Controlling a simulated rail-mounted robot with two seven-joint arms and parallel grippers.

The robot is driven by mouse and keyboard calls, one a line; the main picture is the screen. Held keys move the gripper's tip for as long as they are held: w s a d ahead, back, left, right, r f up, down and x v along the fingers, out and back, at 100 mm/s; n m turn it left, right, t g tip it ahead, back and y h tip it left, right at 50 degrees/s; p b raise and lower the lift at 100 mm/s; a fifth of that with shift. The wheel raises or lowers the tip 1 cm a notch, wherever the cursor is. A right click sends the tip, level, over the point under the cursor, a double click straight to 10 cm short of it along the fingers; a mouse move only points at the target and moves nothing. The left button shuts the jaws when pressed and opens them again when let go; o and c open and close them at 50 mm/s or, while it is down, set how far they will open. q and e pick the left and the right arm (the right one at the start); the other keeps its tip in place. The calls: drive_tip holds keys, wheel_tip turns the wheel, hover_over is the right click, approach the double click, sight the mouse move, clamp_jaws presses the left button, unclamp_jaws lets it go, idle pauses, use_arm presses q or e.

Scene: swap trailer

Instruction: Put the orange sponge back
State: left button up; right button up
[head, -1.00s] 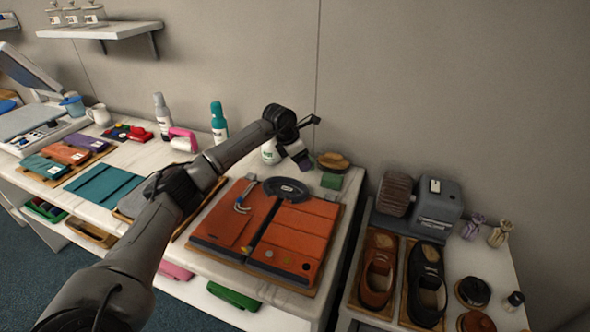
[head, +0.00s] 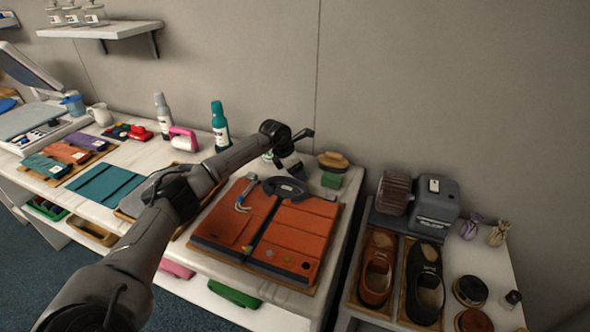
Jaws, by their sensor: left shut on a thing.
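No orange sponge is clear to me in the head view. My left arm reaches across the bench from the lower left, and its gripper (head: 294,172) is low over the back right part, behind the orange two-panel mat. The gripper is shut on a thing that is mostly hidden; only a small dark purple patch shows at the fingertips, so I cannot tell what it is. A green block (head: 331,180) lies just right of the gripper, with a brown brush-like thing (head: 333,160) behind it. My right gripper is out of view.
The orange mat (head: 285,235) holds a dark oval ring and small tools. A teal bottle (head: 219,125) and a grey bottle (head: 162,115) stand by the wall. Right, across a gap, a side table holds shoes (head: 377,272) and a grey machine (head: 437,205).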

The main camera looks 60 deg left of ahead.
use_arm(q)
drive_tip(key=o, duration=0.6)
drive_tip(key=shift+f, duration=0.1)
drive_tip(key=b+v, duration=0.1)
drive_tip(key=v, duration=1.1)
